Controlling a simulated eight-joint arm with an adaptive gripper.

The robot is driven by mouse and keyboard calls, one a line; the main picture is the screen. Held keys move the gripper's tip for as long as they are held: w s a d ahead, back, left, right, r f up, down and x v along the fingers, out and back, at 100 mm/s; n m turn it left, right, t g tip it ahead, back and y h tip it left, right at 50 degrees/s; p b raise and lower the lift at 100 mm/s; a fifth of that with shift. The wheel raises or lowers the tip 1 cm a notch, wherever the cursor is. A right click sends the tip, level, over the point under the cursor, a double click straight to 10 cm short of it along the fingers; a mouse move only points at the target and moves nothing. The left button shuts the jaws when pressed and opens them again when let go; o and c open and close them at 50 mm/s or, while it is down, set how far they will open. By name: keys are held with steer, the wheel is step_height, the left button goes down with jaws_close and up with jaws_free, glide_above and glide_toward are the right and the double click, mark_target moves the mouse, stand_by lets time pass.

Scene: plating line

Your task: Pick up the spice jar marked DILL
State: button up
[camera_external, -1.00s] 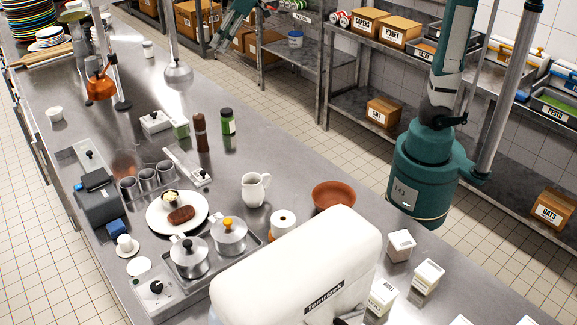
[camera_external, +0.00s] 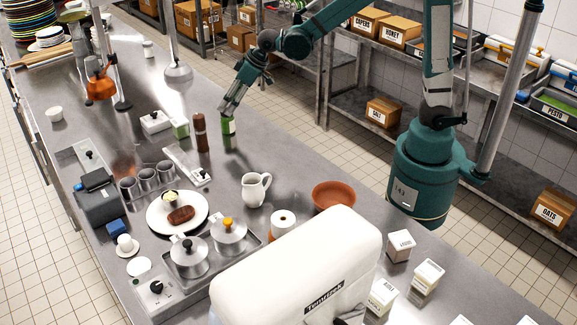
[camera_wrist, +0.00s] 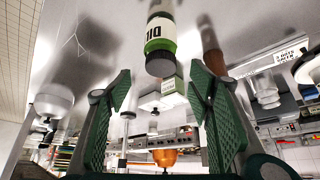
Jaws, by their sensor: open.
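The DILL spice jar (camera_external: 228,128) is green with a white label and stands on the steel counter, partly covered by my fingers in the external view. In the wrist view, which looks upside down, the jar (camera_wrist: 160,30) shows at top centre with its dark lid and part of the name DILL readable. My gripper (camera_external: 226,108) is at the jar's top in the external view. In the wrist view my gripper (camera_wrist: 160,84) is open, with its two green ridged fingers apart and nothing between them. The jar appears just beyond the fingertips, centred between them.
A white pitcher (camera_external: 256,189) and a plate with food (camera_external: 158,222) are nearer. The counter right of the jar is clear.

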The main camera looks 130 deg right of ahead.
mark_target(227, 121)
steer(key=shift+f, duration=1.55)
steer(key=shift+b+x, duration=0.3)
steer(key=shift+x, duration=1)
steer(key=shift+w, duration=0.1)
steer(key=shift+b+x, duration=0.7)
steer(key=shift+x, duration=1.85)
steer(key=shift+w+d+r, duration=0.15)
steer(key=c, duration=1.2)
